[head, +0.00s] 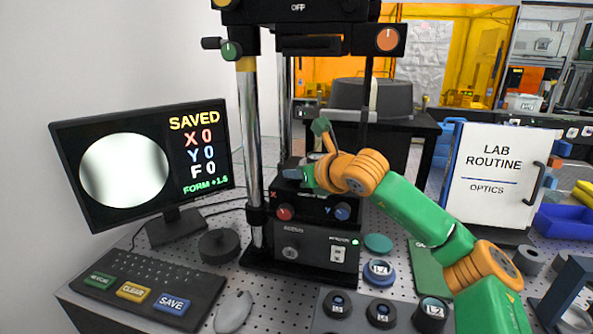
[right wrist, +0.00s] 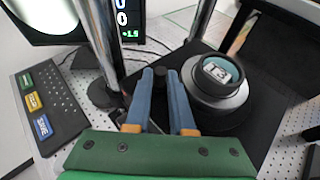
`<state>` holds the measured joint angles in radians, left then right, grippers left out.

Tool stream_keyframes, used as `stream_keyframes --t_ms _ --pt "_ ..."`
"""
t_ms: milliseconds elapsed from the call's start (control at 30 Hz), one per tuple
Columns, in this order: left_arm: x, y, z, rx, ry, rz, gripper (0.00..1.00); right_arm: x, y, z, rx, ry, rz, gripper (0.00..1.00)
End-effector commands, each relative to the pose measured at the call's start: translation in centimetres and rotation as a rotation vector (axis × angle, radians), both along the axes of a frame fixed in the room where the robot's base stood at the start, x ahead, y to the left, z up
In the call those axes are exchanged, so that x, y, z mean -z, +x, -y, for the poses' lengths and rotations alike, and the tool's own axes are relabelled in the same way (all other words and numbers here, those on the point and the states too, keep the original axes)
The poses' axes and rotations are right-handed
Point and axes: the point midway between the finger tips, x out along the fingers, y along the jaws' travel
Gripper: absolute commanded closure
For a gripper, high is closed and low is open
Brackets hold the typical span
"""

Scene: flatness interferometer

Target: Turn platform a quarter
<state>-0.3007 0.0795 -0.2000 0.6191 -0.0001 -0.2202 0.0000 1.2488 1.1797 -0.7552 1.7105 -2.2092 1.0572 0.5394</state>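The round grey platform (right wrist: 216,104) shows in the right wrist view, carrying a dark-rimmed lens (right wrist: 218,71) marked L3. A short dark knob (right wrist: 160,73) stands to its left. My right gripper (right wrist: 161,74) has its two blue fingers on either side of this knob, tips close to it. I cannot tell whether they press on it. In the head view my right gripper (head: 301,174) is over the instrument's stage, and my wrist hides most of the platform. My left gripper is not in view.
The monitor (head: 140,160) reads SAVED, X 0, Y 0, F 0. A keyboard (head: 145,290) with SAVE, CLEAR and another key lies in front. Chrome columns (head: 250,140) stand close to my right gripper. Lenses (head: 381,313) stand in a front rack.

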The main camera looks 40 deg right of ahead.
Motion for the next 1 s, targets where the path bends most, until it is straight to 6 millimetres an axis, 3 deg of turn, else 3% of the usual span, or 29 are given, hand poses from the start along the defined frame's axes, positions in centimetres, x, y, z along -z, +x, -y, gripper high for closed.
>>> stream_keyframes --t_ms 67,1000 --pt "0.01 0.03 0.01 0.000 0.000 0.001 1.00 -0.01 -0.01 0.00 0.000 0.000 0.000 1.00" --pt "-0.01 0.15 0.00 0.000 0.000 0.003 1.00 -0.07 -0.03 0.00 0.000 0.000 0.001 1.00"
